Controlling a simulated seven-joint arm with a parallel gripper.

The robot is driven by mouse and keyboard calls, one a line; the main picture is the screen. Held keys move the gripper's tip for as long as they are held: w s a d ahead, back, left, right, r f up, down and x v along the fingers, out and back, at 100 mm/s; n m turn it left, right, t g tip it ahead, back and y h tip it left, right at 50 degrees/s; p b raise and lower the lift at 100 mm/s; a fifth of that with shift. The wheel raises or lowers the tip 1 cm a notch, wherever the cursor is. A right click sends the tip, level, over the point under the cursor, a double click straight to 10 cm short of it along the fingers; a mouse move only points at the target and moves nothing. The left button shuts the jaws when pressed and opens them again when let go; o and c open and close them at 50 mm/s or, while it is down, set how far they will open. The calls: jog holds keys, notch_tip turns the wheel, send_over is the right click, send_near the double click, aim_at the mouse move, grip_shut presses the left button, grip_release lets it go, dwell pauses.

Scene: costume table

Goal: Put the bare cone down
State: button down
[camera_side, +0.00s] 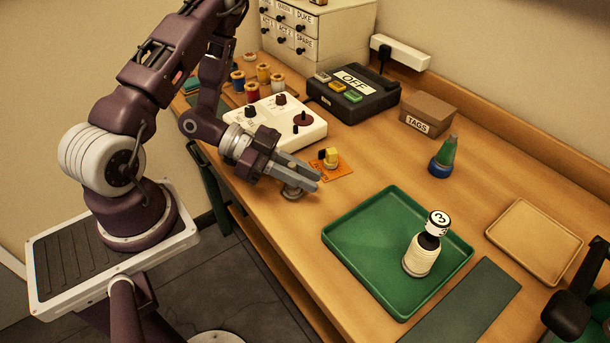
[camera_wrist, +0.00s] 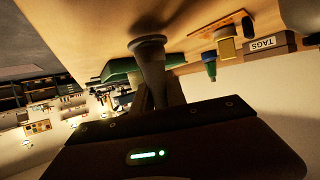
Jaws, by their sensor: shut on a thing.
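My gripper (camera_side: 308,177) is low over the near edge of the table, left of the green tray. It is shut on a bare grey cone. The cone's round flared foot (camera_side: 292,193) shows under the fingers, at or just above the tabletop; I cannot tell if it touches. In the wrist view the grey cone (camera_wrist: 150,62) stands out between the fingers, flared foot toward the wood, its other end hidden by the gripper.
A green tray (camera_side: 350,254) holds a cream thread cone (camera_side: 420,259) with a marked white cap. An orange card (camera_side: 342,171) with a yellow piece (camera_side: 331,157) lies just behind my gripper. A green cone on blue (camera_side: 443,160), a TAGS box (camera_side: 428,114) and a white control box (camera_side: 270,134) stand farther back.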

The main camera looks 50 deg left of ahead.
jog(key=shift+f, duration=0.1)
jog(key=shift+f, duration=0.5)
jog(key=c, duration=1.3)
grip_release()
jog(key=shift+c, duration=0.2)
